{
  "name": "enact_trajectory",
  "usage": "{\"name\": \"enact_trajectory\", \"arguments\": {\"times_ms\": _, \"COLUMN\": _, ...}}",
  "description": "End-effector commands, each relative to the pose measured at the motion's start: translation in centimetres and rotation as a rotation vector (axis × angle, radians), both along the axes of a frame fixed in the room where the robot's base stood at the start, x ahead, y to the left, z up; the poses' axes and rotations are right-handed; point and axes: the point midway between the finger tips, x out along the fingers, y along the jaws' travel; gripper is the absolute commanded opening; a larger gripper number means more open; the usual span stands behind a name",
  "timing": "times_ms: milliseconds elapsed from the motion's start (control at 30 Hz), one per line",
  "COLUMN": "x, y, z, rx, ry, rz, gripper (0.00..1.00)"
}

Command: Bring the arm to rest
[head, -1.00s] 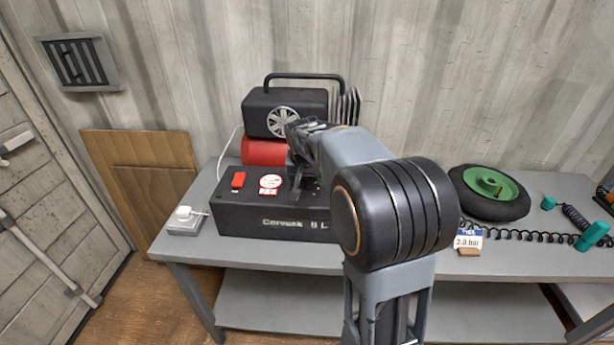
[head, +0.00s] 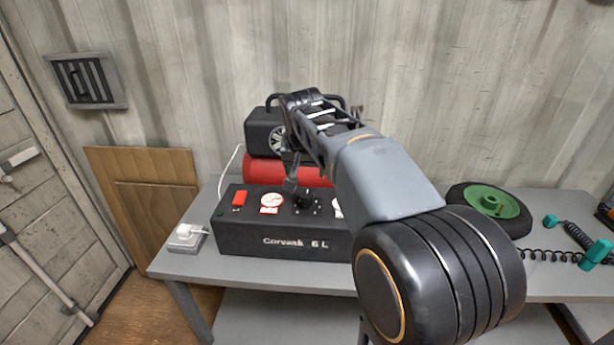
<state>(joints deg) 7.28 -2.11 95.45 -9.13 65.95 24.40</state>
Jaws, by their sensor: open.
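My arm reaches from the lower right up over the bench, with its forearm slanting up to the left. My gripper (head: 291,186) hangs down from the wrist in front of the compressor, above the black control box (head: 290,238) marked "Corvask 6 L". It is small and dark here; its jaws look open, with nothing seen between them. The box has a red switch (head: 239,198), a round gauge (head: 271,200) and a black knob (head: 304,199) near the gripper. I cannot tell whether the gripper touches the knob. My forearm hides the box's right end.
The red compressor tank (head: 262,170) stands behind the box. A green-hubbed wheel (head: 492,203) and a coiled hose (head: 553,255) lie right on the grey bench (head: 190,263). A white plug sits in a socket (head: 186,236) at left. Wooden boards (head: 150,190) lean on the wall.

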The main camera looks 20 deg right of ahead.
Motion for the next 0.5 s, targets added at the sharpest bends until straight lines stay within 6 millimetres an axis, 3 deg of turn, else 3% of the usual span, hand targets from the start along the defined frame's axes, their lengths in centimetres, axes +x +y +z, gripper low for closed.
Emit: {"name": "enact_trajectory", "arguments": {"times_ms": 500, "x": -0.30, "y": 0.18, "z": 0.76, "rx": 0.000, "ry": 0.000, "rz": 0.000, "gripper": 0.68}}
